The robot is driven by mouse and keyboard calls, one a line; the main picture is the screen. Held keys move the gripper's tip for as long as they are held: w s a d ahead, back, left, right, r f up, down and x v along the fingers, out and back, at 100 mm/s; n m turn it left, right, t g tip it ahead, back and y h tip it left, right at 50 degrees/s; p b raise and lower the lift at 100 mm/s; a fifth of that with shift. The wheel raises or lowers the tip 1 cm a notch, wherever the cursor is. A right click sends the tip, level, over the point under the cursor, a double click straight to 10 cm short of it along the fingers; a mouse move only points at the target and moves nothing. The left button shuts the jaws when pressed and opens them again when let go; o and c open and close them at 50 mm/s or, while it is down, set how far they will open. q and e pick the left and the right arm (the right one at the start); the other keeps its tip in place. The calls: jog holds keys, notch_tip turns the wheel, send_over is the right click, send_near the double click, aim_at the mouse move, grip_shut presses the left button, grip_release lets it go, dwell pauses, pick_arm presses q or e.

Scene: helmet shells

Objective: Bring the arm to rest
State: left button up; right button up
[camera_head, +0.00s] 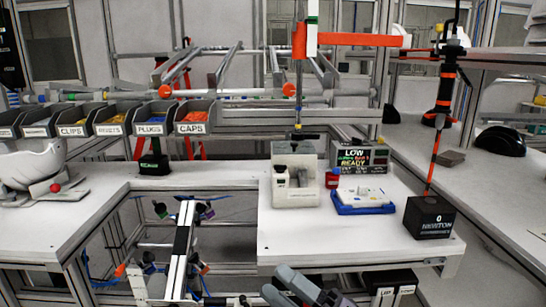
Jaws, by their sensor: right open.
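My right gripper (306,287) shows at the bottom edge, right of centre. Its grey fingers are open with nothing seen between them. It is in front of the white worktable's (330,235) front edge and apart from the things on it. The rest of that arm is cut off by the picture's edge. I cannot make out my left gripper in this view.
A white press-like fixture (296,195), a blue tray (362,208), a display box (360,158) and a black NEWTON block (430,217) stand on the worktable. A white helmet shell (35,165) sits at left. Labelled bins (190,128) line the back. The worktable's front strip is bare.

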jog(key=s+d+f+m+t+h, duration=0.1)
jog(key=d+f+m+t+h, duration=0.2)
jog(key=d+f+m+h, duration=0.35)
jog(key=s+d+f+m+t+h, duration=0.1)
jog(key=d+f+m+t+h, duration=0.15)
jog(key=f+m+h, duration=0.5)
jog(key=s+d+f+m+g+h, duration=0.1)
jog(key=s+d+f+m+g, duration=0.2)
jog(key=s+f+m, duration=0.3)
jog(key=s+d+f+m+g+h, duration=0.2)
jog(key=s+d+f+m+g, duration=0.2)
jog(key=s+f, duration=0.4)
jog(key=d+f+m, duration=0.1)
jog(key=d+f, duration=0.1)
jog(key=shift+s+d+m+h, duration=0.2)
jog(key=shift+d+m+h, duration=0.1)
jog(key=shift+m, duration=0.1)
